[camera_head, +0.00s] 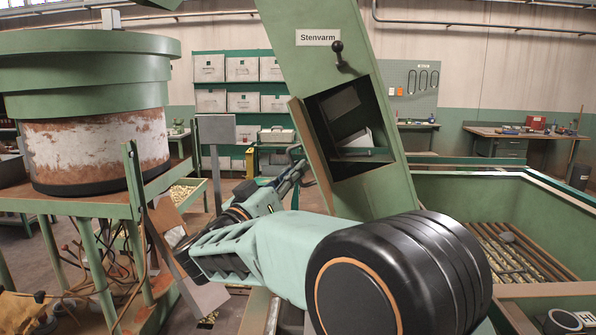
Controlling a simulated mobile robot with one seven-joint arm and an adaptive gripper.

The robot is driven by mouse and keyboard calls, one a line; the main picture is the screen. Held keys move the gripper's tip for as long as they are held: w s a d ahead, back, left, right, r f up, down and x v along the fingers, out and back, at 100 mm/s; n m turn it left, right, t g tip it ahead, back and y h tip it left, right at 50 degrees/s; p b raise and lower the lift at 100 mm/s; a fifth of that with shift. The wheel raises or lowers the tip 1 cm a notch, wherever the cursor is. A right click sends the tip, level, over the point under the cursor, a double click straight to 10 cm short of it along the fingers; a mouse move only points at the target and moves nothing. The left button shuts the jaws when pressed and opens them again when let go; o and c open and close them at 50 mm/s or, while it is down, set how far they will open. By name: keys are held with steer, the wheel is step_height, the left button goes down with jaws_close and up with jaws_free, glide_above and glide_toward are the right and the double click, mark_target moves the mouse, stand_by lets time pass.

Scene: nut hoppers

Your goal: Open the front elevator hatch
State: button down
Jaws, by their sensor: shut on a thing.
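The slanted green elevator column (372,190) stands in the middle, with a "Stenvarm" label near its top. Its square front opening shows a dark inside with a pale ledge. The hatch (312,150) is swung out at the left side of the opening, seen nearly edge-on with a tan edge. My gripper (299,167) is at the left of the hatch, shut on it near its outer side. The exact grip is small and partly hidden. My arm reaches there from the lower right.
A black knob lever (339,56) sits above the opening. A green bowl-topped drum (90,110) on a green stand is at the left. A grey angled plate (178,262) is close to my arm. A green hopper (470,185) with a slatted floor is at the right.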

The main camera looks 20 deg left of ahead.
steer(key=c, duration=2.1)
jaws_free()
steer(key=shift+s, duration=0.1)
steer(key=v, duration=1.2)
steer(key=shift+a+r, duration=0.1)
steer(key=shift+r, duration=0.05)
